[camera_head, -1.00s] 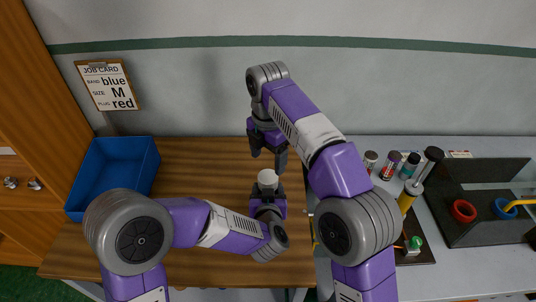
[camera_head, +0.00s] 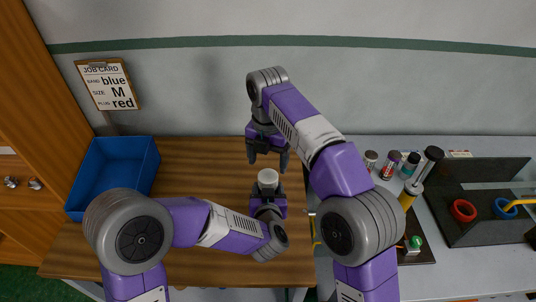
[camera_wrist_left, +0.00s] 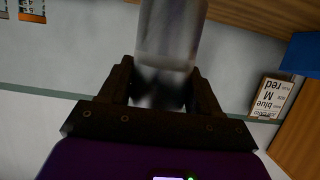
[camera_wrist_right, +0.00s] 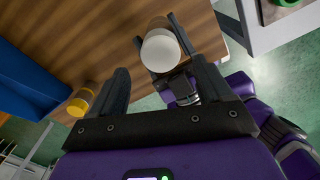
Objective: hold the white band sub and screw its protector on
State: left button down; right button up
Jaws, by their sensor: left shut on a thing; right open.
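My left gripper (camera_head: 267,198) is shut on a pale cylinder (camera_head: 268,178), held upright above the wooden table; I take it for the white band sub. In the left wrist view the cylinder (camera_wrist_left: 170,35) rises grey and blurred between the fingers. In the right wrist view its round white top (camera_wrist_right: 160,50) faces me; I cannot tell whether this is a protector or the sub's end. My right gripper (camera_head: 267,160) is open and empty above and behind the cylinder, apart from it, fingers pointing down. The cylinder's lower part is hidden by the left gripper.
A blue bin (camera_head: 113,172) stands at the table's left. A yellow-ended cylinder (camera_wrist_right: 80,102) shows near it in the right wrist view. Several banded cylinders (camera_head: 390,165) and a dark tray (camera_head: 470,230) with red and blue rings are on the right bench. A job card (camera_head: 108,87) hangs behind.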

aim_at(268, 175)
notch_tip(268, 175, down, 6)
jog(key=shift+f, duration=0.25)
jog(key=c, duration=1.1)
jog(key=shift+o, duration=0.2)
jog(key=shift+m, duration=1.7)
jog(key=o, duration=1.2)
jog(key=shift+c, duration=0.2)
jog(key=shift+r, duration=0.1)
jog(key=shift+r, duration=2.2)
